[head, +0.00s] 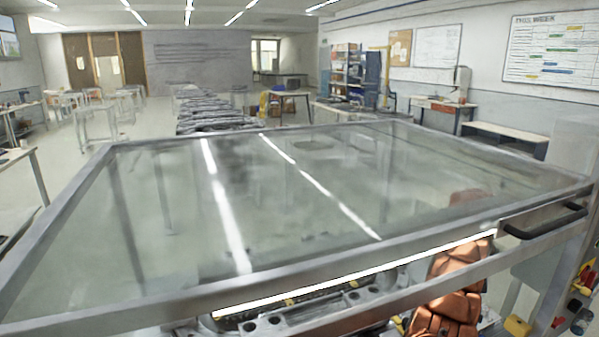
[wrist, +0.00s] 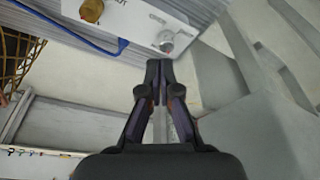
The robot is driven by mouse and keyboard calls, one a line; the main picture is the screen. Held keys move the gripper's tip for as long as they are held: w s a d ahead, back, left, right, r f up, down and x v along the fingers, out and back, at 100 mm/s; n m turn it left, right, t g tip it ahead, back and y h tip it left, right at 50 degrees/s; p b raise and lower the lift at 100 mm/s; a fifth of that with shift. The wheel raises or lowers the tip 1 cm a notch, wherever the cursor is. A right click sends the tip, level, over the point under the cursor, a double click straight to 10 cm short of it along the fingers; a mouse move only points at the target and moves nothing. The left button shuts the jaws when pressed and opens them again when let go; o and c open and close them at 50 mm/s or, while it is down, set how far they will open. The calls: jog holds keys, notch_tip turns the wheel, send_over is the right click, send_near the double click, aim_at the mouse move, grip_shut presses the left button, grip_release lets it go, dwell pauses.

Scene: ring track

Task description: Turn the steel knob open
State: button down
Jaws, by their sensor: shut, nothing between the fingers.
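The steel knob (wrist: 165,42) shows in the wrist view on a white panel (wrist: 142,22), near the top centre. It is a small silvery knob beside a brass-coloured knob (wrist: 91,10) further left on the same panel. My gripper (wrist: 159,66) is shut and empty, its dark fingertips together just below the steel knob in the picture. The tips look apart from the knob, but the distance in depth is hard to tell. In the head view neither the knob nor my gripper can be made out.
A blue cable (wrist: 70,30) runs along the panel's lower left. A wire basket (wrist: 18,52) is at the left. Grey blocky surfaces (wrist: 235,85) stand to the right. In the head view a large glass-topped frame (head: 300,200) with a black handle (head: 543,222) fills the foreground.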

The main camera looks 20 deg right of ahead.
aim_at(480, 311)
jog(key=shift+f, duration=0.1)
jog(key=shift+s+a+f+b, duration=0.1)
jog(key=shift+f+b, duration=0.7)
jog(key=shift+f, duration=1)
jog(key=shift+f+b, duration=1.2)
jog(key=shift+f, duration=0.45)
jog(key=shift+d+r+p, duration=0.1)
jog(key=shift+d+p, duration=0.3)
jog(key=shift+d, duration=0.05)
jog(key=shift+w+d+p, duration=0.35)
jog(key=shift+d+p, duration=0.05)
jog(key=shift+p, duration=1.4)
jog(key=shift+d+p, duration=0.35)
jog(key=shift+p, duration=0.7)
jog(key=shift+w+p, duration=0.15)
jog(key=shift+p, duration=0.4)
jog(key=shift+w+a+p, duration=0.1)
jog(key=shift+w+p, duration=0.15)
jog(key=shift+p, duration=0.05)
